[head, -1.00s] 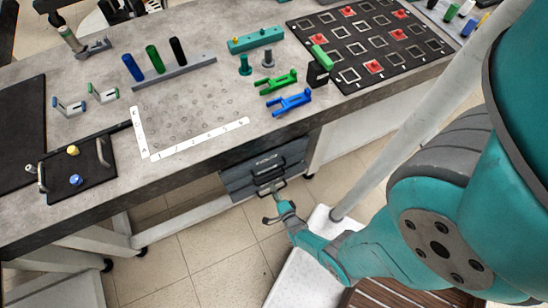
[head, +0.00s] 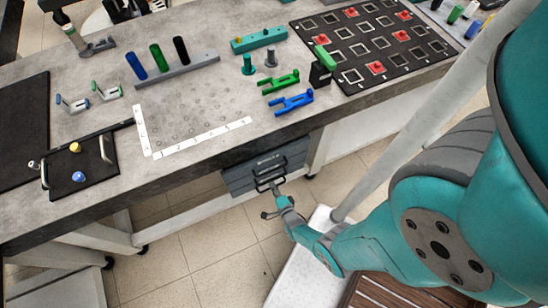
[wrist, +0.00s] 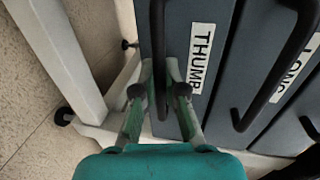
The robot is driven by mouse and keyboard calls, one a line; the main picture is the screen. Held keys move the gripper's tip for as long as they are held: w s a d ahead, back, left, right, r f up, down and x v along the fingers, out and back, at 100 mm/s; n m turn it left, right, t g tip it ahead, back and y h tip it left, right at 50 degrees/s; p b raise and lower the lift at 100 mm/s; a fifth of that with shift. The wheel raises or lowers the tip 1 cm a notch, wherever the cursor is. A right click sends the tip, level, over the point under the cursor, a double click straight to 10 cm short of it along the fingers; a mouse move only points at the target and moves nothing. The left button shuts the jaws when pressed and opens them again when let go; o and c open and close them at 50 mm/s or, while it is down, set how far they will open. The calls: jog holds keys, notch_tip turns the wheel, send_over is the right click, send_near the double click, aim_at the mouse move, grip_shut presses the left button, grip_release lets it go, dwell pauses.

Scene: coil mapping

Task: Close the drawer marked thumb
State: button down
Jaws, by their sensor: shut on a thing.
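The drawer marked THUMB (wrist: 198,62) has a dark grey-blue front and a white label in the wrist view. Its dark bar handle (wrist: 157,50) runs along its left side there. My gripper (wrist: 160,80) has its two fingers on either side of this handle, shut on it. In the head view, my gripper (head: 275,191) reaches the front of the drawer unit (head: 240,182) under the bench from below. The drawer's label is too small to read there. I cannot tell exactly how far the drawer stands out.
A drawer marked LONG (wrist: 290,68) lies beside it, with its own handle (wrist: 270,75) close to my gripper. A white bench leg (wrist: 62,55) stands to the left. The bench top (head: 215,110) above holds racks, tools and a black board (head: 385,75). The floor (head: 190,255) below is open.

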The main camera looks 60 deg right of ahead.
jog(key=shift+w+d, duration=0.15)
jog(key=shift+w, duration=0.1)
jog(key=c, duration=1.2)
grip_release()
jog(key=shift+v, duration=6)
